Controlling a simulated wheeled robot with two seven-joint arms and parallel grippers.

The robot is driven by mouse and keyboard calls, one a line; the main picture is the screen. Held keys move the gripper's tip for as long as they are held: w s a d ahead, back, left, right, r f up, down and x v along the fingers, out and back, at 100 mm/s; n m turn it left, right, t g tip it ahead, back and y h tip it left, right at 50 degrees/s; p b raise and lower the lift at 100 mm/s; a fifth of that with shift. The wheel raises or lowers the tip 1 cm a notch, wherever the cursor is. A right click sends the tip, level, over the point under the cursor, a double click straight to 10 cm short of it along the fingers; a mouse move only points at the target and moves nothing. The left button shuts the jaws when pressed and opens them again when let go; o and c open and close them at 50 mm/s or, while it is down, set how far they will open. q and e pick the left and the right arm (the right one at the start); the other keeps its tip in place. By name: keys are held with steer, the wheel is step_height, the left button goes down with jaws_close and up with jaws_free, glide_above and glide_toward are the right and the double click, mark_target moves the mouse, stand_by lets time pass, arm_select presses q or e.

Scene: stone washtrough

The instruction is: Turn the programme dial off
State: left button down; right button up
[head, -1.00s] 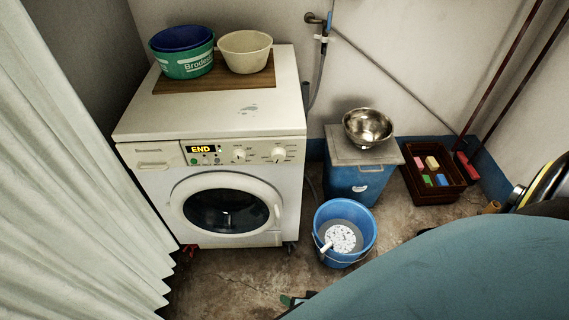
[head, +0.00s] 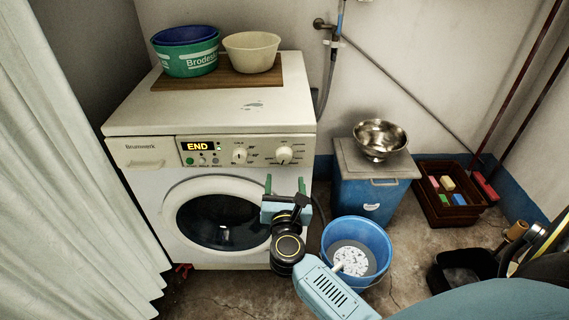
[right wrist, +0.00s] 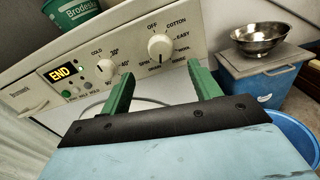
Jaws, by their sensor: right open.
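The programme dial (head: 284,155) is a round cream knob at the right of the washing machine's (head: 222,92) front panel. In the right wrist view the dial (right wrist: 160,47) has OFF printed above it and COTTON, EASY and SPIN around it. My right gripper (head: 285,186) is open and empty, just below and in front of the dial. In the right wrist view its two green fingers (right wrist: 158,70) point up, one to each side of the dial, apart from it. My left gripper is not in view.
A smaller temperature knob (right wrist: 106,66) sits left of the dial, beside a display (head: 198,146) reading END. A blue bucket (head: 357,226) stands on the floor right of my arm. A steel bowl (head: 380,139) rests on a blue bin (head: 366,196). Tubs (head: 186,56) stand on top.

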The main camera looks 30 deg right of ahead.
mark_target(284, 158)
steer(key=b+x, duration=0.1)
steer(key=x, duration=0.7)
steer(key=shift+a, duration=0.1)
steer(key=shift+w+d, duration=0.3)
steer(key=shift+w, duration=0.15)
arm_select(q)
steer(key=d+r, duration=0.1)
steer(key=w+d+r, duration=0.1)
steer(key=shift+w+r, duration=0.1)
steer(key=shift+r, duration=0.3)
arm_select(e)
steer(key=c, duration=1)
